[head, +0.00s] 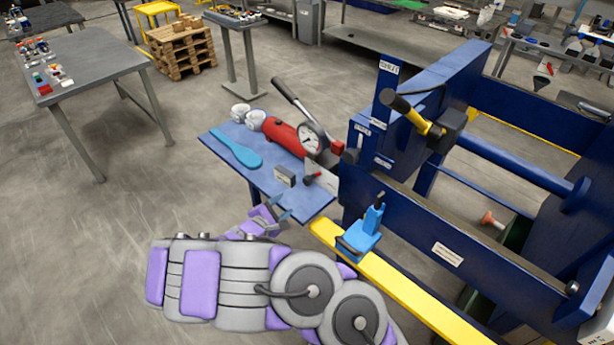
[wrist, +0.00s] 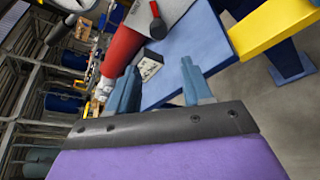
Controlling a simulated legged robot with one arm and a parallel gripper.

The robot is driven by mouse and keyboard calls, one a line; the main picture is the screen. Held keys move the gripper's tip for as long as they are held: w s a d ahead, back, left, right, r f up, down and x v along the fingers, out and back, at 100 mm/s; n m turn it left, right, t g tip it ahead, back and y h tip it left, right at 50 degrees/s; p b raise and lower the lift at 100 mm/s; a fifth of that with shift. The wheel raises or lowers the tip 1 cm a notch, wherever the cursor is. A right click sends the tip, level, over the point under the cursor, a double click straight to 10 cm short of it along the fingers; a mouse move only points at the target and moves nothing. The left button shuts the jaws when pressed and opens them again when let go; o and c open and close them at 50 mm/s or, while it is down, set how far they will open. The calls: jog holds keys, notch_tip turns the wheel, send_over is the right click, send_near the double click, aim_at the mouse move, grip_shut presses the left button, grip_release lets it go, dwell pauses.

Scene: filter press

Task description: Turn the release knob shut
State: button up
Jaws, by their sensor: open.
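A small dark knob with a reddish stem (head: 312,179), which looks like the release knob, sits at the pump's front end. It also shows in the wrist view (wrist: 157,24), near the top. The red hand pump (head: 281,136) lies on the blue shelf (head: 222,135) and carries a round gauge (head: 309,139) and a long lever (head: 294,97). My gripper (head: 281,204) is at the shelf's front edge, short of the knob and touching nothing that I can see. In the wrist view its two fingers (wrist: 160,88) are spread apart and empty.
A light-blue paddle-shaped tool (head: 236,150) and white rolls (head: 248,117) lie farther back. The blue press frame (head: 430,215) and yellow rail (head: 400,290) bound the right. Floor at left is open.

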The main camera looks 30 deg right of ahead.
aim_at(306, 183)
jog(key=shift+w+d+r+n+p, duration=0.15)
jog(key=shift+r+n+p, duration=0.2)
jog(key=shift+p, duration=0.85)
jog(key=b+x, duration=0.3)
jog(key=x, duration=1.4)
jog(key=shift+d+f, duration=0.15)
jog(key=shift+f, duration=0.1)
jog(key=c, duration=0.7)
